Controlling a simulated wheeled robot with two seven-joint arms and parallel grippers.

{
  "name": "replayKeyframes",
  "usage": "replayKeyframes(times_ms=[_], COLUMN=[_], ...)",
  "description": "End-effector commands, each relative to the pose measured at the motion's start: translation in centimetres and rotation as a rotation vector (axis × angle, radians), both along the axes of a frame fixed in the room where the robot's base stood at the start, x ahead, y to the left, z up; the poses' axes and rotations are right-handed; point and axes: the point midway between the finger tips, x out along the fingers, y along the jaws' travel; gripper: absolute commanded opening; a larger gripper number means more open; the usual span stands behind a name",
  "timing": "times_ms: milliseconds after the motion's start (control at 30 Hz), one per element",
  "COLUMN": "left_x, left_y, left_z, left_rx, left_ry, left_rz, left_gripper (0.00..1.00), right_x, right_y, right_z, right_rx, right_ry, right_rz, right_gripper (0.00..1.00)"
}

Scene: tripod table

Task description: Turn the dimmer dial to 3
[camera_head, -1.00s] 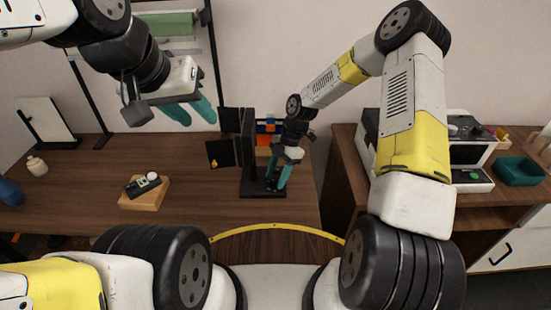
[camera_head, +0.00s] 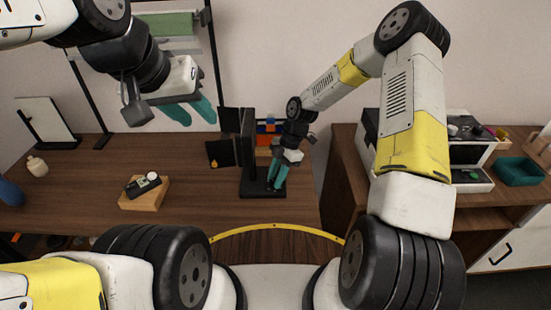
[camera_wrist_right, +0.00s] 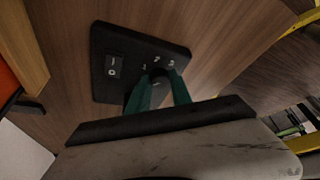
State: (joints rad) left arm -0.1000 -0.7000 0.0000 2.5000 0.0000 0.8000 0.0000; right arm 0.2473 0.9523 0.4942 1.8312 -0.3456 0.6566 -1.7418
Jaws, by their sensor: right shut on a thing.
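The dimmer is a flat black panel (camera_wrist_right: 122,50) in the right wrist view, with a 0/I switch (camera_wrist_right: 113,67) on its left and numerals curving above a dark round dial (camera_wrist_right: 158,74). My right gripper (camera_wrist_right: 159,84) has its teal fingers on either side of the dial, shut on it. The fingers hide most of the dial, so I cannot tell which number it points to. In the head view the right gripper (camera_head: 275,185) reaches down to the black base (camera_head: 251,189). My left gripper (camera_head: 200,120) is open and empty above the table.
A wooden block with a small device (camera_head: 144,193) lies left on the table. A cabinet (camera_head: 343,165) stands to the right. The table's front middle is clear.

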Motion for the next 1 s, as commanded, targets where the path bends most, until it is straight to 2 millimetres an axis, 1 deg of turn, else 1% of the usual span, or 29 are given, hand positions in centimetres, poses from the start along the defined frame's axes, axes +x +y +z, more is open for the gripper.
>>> replayKeyframes(times_ms=[267, 1000], left_x=[0.00, 0.00], left_y=[0.00, 0.00], left_z=[0.00, 0.00], left_rx=[0.000, 0.000], left_ry=[0.000, 0.000], left_rz=[0.000, 0.000], left_gripper=[0.36, 0.36], right_x=[-0.11, -0.71], right_y=[-0.17, -0.02], right_z=[0.06, 0.09], right_rx=[0.000, 0.000], right_ry=[-0.002, -0.003], right_rz=[-0.175, -0.869], right_gripper=[0.00, 0.00])
